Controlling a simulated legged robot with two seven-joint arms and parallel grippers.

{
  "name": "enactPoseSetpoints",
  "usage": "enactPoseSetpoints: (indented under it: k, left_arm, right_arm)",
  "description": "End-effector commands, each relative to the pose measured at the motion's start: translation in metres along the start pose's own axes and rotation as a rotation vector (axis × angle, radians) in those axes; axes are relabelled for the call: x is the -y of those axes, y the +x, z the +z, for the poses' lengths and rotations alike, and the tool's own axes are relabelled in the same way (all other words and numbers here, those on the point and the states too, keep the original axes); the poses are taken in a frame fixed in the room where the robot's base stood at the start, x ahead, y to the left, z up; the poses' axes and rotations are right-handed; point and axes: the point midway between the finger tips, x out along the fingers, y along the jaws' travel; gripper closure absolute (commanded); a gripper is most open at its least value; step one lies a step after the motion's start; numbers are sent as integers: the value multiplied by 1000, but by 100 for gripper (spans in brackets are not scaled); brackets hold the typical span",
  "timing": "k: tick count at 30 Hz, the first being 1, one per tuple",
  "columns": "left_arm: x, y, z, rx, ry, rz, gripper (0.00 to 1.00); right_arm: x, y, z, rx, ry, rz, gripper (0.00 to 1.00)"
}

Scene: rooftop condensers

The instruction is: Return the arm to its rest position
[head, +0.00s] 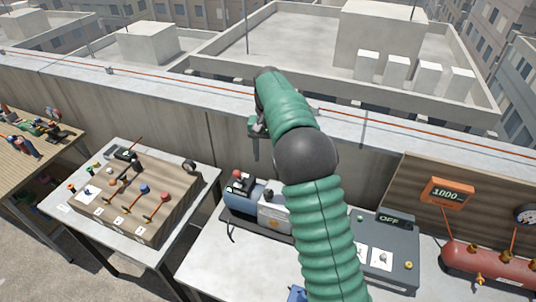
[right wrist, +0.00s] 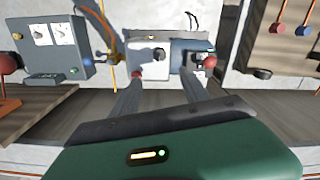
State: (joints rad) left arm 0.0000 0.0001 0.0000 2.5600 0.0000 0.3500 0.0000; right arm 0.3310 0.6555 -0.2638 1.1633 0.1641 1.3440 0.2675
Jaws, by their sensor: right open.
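My right arm (head: 322,225), green and ribbed with a dark joint, rises from the bottom of the head view and reaches out over the bench toward the parapet. My right gripper (head: 256,140) shows only in part beyond the arm's end, above and behind the blue-and-white pump unit (head: 273,213). In the right wrist view both fingers of the right gripper (right wrist: 160,84) stand apart, with nothing between them. The pump unit (right wrist: 150,60) lies beyond the fingertips there. My left gripper is in neither view.
A grey box with an OFF display (head: 391,219) stands on the bench, partly behind my arm. A red tank (head: 488,264) and an orange 1000 display (head: 447,193) are at right. A wooden board with coloured handles (head: 150,190) lies at left. The parapet (head: 380,125) runs behind.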

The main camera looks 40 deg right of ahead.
Motion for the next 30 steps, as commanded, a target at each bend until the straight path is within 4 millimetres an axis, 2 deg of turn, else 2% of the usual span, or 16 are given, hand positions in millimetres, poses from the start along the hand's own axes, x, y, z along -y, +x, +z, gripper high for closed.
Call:
enactPoseSetpoints:
  k: [7, 10, 11, 14, 17, 18, 21, 22, 25, 27, 30]
  left_arm:
    - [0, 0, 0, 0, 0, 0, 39]
    - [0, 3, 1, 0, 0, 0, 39]
    - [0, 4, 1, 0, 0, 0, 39]
    - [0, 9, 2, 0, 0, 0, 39]
    - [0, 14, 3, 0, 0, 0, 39]
    - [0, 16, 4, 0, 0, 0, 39]
    - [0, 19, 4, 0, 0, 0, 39]
    - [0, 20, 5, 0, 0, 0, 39]
    - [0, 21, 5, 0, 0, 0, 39]
    - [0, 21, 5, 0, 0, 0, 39]
    - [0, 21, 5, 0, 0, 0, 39]
  right_arm:
    - [2, 2, 3, -1, -8, -2, 47]
    - [13, 12, 21, -13, -61, -15, 47]
    - [18, 18, 31, -19, -90, -21, 47]
    - [40, 42, 80, -55, -231, -44, 47]
    - [54, 70, 144, -103, -408, -64, 47]
    - [55, 82, 172, -121, -482, -69, 47]
    - [51, 106, 232, -167, -651, -83, 47]
    - [48, 112, 247, -179, -695, -87, 47]
    - [38, 127, 282, -207, -799, -95, 47]
    - [34, 132, 293, -218, -835, -98, 47]
    - [32, 134, 297, -222, -850, -99, 47]
